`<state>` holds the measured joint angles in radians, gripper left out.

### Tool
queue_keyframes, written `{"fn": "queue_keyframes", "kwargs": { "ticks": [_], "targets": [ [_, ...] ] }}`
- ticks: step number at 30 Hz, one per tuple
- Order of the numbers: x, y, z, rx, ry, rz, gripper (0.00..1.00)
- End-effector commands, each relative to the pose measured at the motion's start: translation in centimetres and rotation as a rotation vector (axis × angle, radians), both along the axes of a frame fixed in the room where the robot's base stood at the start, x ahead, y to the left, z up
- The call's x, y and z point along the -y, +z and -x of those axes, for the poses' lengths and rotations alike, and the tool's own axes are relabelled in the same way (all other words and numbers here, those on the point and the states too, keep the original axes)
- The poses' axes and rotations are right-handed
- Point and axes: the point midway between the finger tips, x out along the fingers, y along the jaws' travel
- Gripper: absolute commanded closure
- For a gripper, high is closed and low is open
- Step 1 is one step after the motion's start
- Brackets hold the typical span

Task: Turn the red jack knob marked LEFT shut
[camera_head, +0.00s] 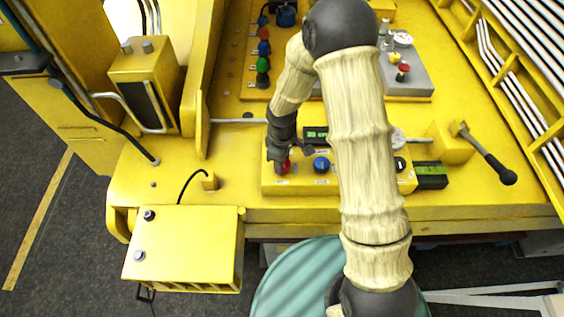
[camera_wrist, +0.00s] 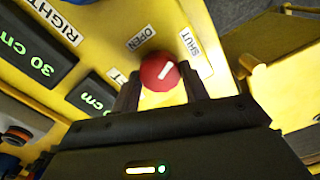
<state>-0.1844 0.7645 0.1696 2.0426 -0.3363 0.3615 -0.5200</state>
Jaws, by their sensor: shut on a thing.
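The red knob (camera_wrist: 160,74) sits on the yellow panel, with a white pointer line on its face. In the wrist view the pointer line slants up to the right, between the OPEN label (camera_wrist: 142,38) and the SHUT label (camera_wrist: 190,42). A partly covered label ending in FT (camera_wrist: 118,76) is beside it. My gripper (camera_wrist: 160,90) is shut on the red knob, with one dark finger on each side. In the head view the red knob (camera_head: 284,166) shows in part below my gripper (camera_head: 284,158), at the left end of the panel.
A blue knob (camera_head: 321,164) is just right of the red one on the yellow control box (camera_head: 300,186). A green display (camera_wrist: 92,96) and a RIGHT label (camera_wrist: 62,22) are nearby. A black-handled lever (camera_head: 490,164) stands at the right. My arm covers part of the box.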

Motion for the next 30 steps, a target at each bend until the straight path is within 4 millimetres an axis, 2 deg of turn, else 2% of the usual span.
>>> {"fn": "queue_keyframes", "kwargs": {
  "ticks": [9,15,30],
  "targets": [
    [-0.06,0.05,-0.26,0.008,-0.260,-0.003,0.78],
    [-0.09,0.14,-0.25,0.009,-0.359,-0.003,0.78],
    [-0.06,0.24,-0.27,0.008,-0.411,-0.004,0.78]
  ]
}}
